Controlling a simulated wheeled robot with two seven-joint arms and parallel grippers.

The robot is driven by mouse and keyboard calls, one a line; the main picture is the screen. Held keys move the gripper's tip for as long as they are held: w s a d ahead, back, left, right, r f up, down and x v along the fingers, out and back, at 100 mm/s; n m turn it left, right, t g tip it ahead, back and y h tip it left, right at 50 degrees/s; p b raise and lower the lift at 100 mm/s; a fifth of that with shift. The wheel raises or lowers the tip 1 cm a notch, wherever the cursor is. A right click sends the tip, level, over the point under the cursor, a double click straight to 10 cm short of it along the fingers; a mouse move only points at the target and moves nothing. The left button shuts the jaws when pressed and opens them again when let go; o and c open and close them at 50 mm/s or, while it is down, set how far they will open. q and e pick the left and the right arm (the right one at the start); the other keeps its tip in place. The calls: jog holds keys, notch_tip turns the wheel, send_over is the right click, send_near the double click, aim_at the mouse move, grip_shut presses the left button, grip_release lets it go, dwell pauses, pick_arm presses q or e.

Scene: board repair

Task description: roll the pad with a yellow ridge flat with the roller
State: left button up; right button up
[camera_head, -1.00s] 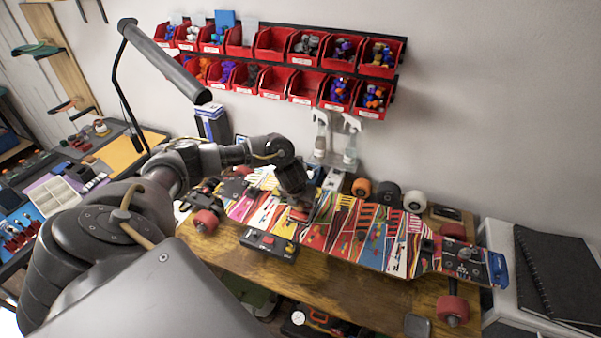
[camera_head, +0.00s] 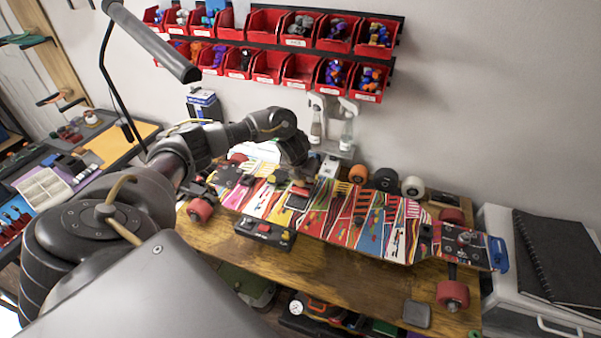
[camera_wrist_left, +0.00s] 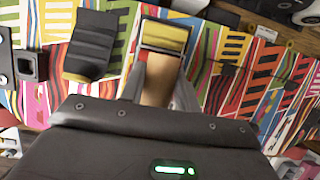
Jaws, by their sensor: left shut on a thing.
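My left gripper (camera_wrist_left: 158,92) is shut on a tan, wood-like handle, which I take as the roller's (camera_wrist_left: 158,80). In the head view my left gripper (camera_head: 298,172) is over the left half of the patterned skateboard deck (camera_head: 345,222). Straight ahead of the handle in the wrist view is a yellow-faced piece (camera_wrist_left: 165,37) with dark edges. I cannot tell if it is the roller's drum or the pad's yellow ridge. Left of it a dark ridged pad (camera_wrist_left: 90,45) lies on the deck. Contact with the deck is unclear. My right gripper is not in view.
A black control box (camera_head: 264,232) with buttons stands at the deck's front edge. Loose wheels (camera_head: 385,180) and spray bottles (camera_head: 347,130) stand behind the deck. Red bins (camera_head: 301,70) hang on the wall. The bench front (camera_head: 340,270) is mostly bare.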

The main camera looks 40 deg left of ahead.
pick_arm(q)
jog(key=shift+w+a+r, duration=0.1)
jog(key=shift+w, duration=0.15)
jog(key=shift+s, duration=0.1)
jog(key=shift+s+d+p, duration=0.25)
jog(key=shift+s+p, duration=0.25)
jog(key=shift+p, duration=0.05)
jog(key=shift+s+d+p, duration=0.2)
jog(key=shift+s+p, duration=0.05)
jog(key=shift+s, duration=0.25)
jog(key=shift+s+d+p, duration=0.2)
jog(key=shift+s, duration=0.25)
jog(key=shift+s, duration=0.15)
jog(key=shift+s+d+p, duration=0.3)
jog(key=shift+s+p, duration=0.45)
jog(key=shift+s, duration=0.05)
jog(key=shift+s+d, duration=0.2)
jog(key=shift+s, duration=0.3)
jog(key=shift+w+a+f+b, duration=0.2)
jog(key=shift+w+b, duration=0.15)
jog(key=shift+w, duration=0.2)
jog(key=shift+w+a+f+b, duration=0.1)
jog(key=shift+w+a+b, duration=0.15)
jog(key=shift+w, duration=0.25)
jog(key=shift+w+a+r, duration=0.1)
jog(key=shift+w, duration=0.35)
